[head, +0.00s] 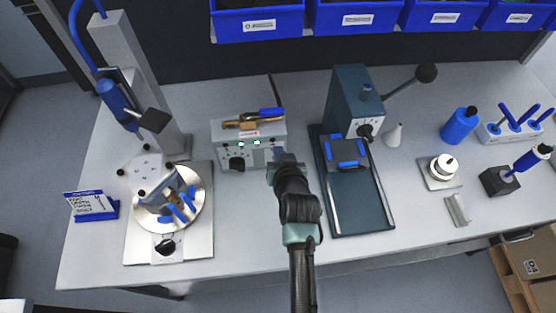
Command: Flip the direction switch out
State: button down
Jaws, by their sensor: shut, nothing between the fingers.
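A grey control box (228,130) stands at the back middle of the bench in the head view. Its front panel has a black knob (237,163) at the lower left and small green-lit parts (249,143). I cannot make out which part is the direction switch; it may be hidden. My gripper (279,157) is at the right end of the box's front panel, and hides part of it. The gripper is shut, with nothing seen in it. I cannot tell whether it touches the panel.
A press with a round plate (201,218) stands left. A dark green lever press (354,105) stands close on the right of my arm. A white cone (394,135) and blue bottle (460,126) are further right. Blue bins (258,20) hang behind.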

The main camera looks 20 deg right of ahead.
jog(key=shift+s+a+f, duration=0.2)
jog(key=shift+s+f, duration=0.05)
jog(key=shift+f, duration=0.45)
jog(key=shift+s+a+f, duration=0.2)
jog(key=shift+f, duration=0.5)
jog(key=shift+f+b, duration=0.25)
jog(key=shift+b, duration=0.35)
jog(key=shift+s+r+t+b, duration=0.1)
jog(key=shift+s+t+b, duration=0.1)
jog(key=shift+t+b, duration=0.15)
